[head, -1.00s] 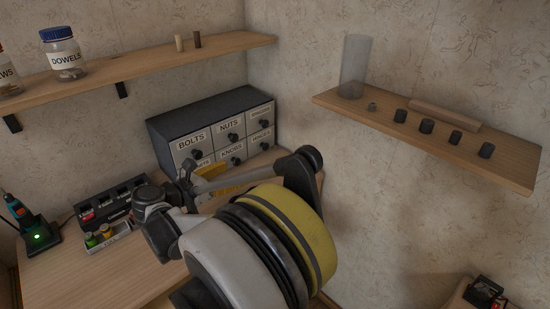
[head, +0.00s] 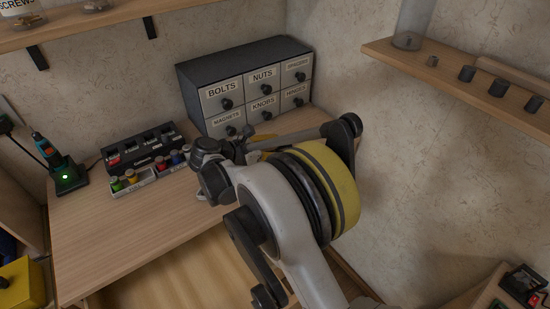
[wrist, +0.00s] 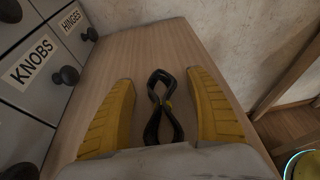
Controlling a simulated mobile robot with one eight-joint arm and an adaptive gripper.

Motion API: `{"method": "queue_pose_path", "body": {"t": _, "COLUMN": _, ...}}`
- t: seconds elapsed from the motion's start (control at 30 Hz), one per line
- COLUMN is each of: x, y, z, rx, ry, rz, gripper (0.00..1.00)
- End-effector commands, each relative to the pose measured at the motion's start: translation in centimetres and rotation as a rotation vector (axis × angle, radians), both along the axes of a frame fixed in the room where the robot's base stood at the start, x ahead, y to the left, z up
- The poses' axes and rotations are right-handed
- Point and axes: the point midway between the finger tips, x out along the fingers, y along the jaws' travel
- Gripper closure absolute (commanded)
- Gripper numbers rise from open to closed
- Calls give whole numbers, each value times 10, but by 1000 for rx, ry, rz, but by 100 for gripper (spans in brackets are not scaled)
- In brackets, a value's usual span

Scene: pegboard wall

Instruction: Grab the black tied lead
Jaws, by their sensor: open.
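My gripper (wrist: 160,77) is open, with one yellow finger on each side of the lead. The lead lies between the fingers, with a gap to each one. Its near end is close to the gripper's palm. In the head view the lead is hidden behind my arm, and only a bit of yellow of the gripper shows.
A drawer cabinet (head: 245,90) stands at the back of the worktop (head: 120,230), close left of my gripper. A black organiser (head: 145,147) and spools (head: 172,160) sit further left. A wall shelf (head: 455,85) is at the right. The worktop's right edge is near the lead.

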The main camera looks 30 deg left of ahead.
Motion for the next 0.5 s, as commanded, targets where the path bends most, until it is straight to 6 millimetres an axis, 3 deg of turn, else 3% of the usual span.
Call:
{"method": "queue_pose_path", "body": {"t": 0.27, "x": 8, "y": -4, "z": -3, "rx": 0, "ry": 0, "rz": 1, "gripper": 35}}
{"method": "queue_pose_path", "body": {"t": 0.47, "x": 8, "y": -4, "z": -3, "rx": 0, "ry": 0, "rz": 1, "gripper": 92}}
{"method": "queue_pose_path", "body": {"t": 0.5, "x": 8, "y": -4, "z": -3, "rx": 0, "ry": 0, "rz": 1, "gripper": 94}}
